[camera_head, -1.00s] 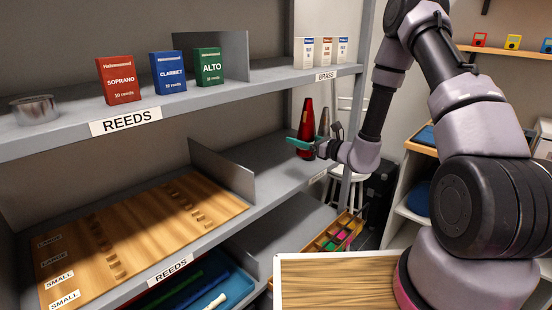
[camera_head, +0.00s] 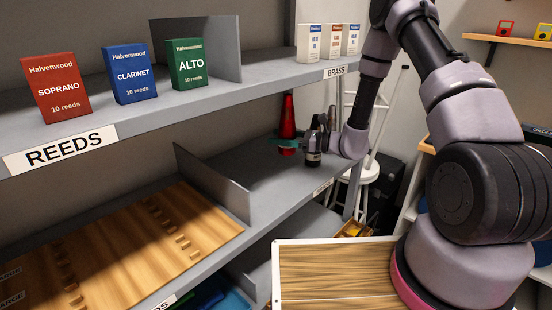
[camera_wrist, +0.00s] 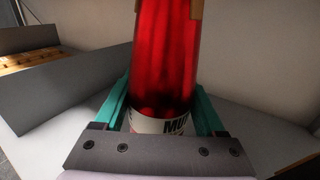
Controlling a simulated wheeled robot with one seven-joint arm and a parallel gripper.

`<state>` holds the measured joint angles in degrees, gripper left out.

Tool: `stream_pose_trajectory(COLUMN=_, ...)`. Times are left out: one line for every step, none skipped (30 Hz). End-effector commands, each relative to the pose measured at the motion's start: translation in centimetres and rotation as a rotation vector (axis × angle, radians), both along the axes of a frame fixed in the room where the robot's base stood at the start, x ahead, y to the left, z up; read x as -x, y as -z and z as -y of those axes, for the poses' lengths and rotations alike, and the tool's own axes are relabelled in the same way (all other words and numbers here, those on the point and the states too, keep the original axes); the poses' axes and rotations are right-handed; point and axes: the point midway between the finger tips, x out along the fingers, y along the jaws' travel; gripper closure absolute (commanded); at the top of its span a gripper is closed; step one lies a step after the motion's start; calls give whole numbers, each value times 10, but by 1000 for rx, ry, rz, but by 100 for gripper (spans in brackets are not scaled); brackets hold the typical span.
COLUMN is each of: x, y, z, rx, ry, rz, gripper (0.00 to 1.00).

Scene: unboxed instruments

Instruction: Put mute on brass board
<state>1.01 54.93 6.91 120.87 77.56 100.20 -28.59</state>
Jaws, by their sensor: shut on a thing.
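The mute (camera_head: 288,112) is a red cone, wider at the bottom, standing upright at the far end of the middle shelf. In the wrist view its red body (camera_wrist: 165,60) rises between my teal fingers, above a white band with dark lettering, partly hidden. My gripper (camera_head: 284,141) is shut on the mute low on its body; the wrist view shows a finger on each side (camera_wrist: 163,108). Whether the mute's base touches the shelf is unclear.
Dark and silvery slim objects (camera_head: 313,150) stand close right of the mute. A grey divider (camera_head: 212,183) separates the mute's shelf area from a wooden board with small blocks (camera_head: 120,245). Bare shelf (camera_head: 265,180) lies between. Reed boxes (camera_head: 130,74) stand above. A white-edged wooden panel (camera_head: 335,275) is low in front.

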Motion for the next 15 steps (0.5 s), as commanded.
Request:
stream_pose_trajectory(x=1, y=11, z=0, rx=1, ry=0, rz=-5, gripper=89)
stream_pose_trajectory(x=1, y=17, z=0, rx=1, ry=0, rz=-5, gripper=89)
stream_pose_trajectory(x=1, y=25, z=0, rx=0, ry=0, rz=-6, gripper=89)
stream_pose_trajectory(x=0, y=30, z=0, rx=0, ry=1, rz=-5, gripper=89)
stream_pose_trajectory(x=0, y=35, z=0, rx=0, ry=1, rz=-4, gripper=89)
stream_pose_trajectory(x=0, y=40, z=0, rx=0, ry=1, rz=-4, gripper=89)
stream_pose_trajectory(x=0, y=44, z=0, rx=-1, ry=2, rz=-4, gripper=89)
stream_pose_trajectory(x=0, y=46, z=0, rx=-1, ry=2, rz=-4, gripper=89)
stream_pose_trajectory(x=0, y=49, z=0, rx=-1, ry=2, rz=-3, gripper=89)
stream_pose_trajectory(x=0, y=50, z=0, rx=-1, ry=2, rz=-2, gripper=89)
stream_pose_trajectory(x=0, y=52, z=0, rx=0, ry=2, rz=-1, gripper=89)
stream_pose_trajectory(x=0, y=55, z=0, rx=0, ry=2, rz=-1, gripper=89)
stream_pose_trajectory(x=0, y=58, z=0, rx=1, ry=2, rz=-1, gripper=89)
stream_pose_trajectory(x=0, y=63, z=0, rx=0, ry=2, rz=-3, gripper=89)
stream_pose_trajectory(x=1, y=69, z=0, rx=1, ry=1, rz=-3, gripper=89)
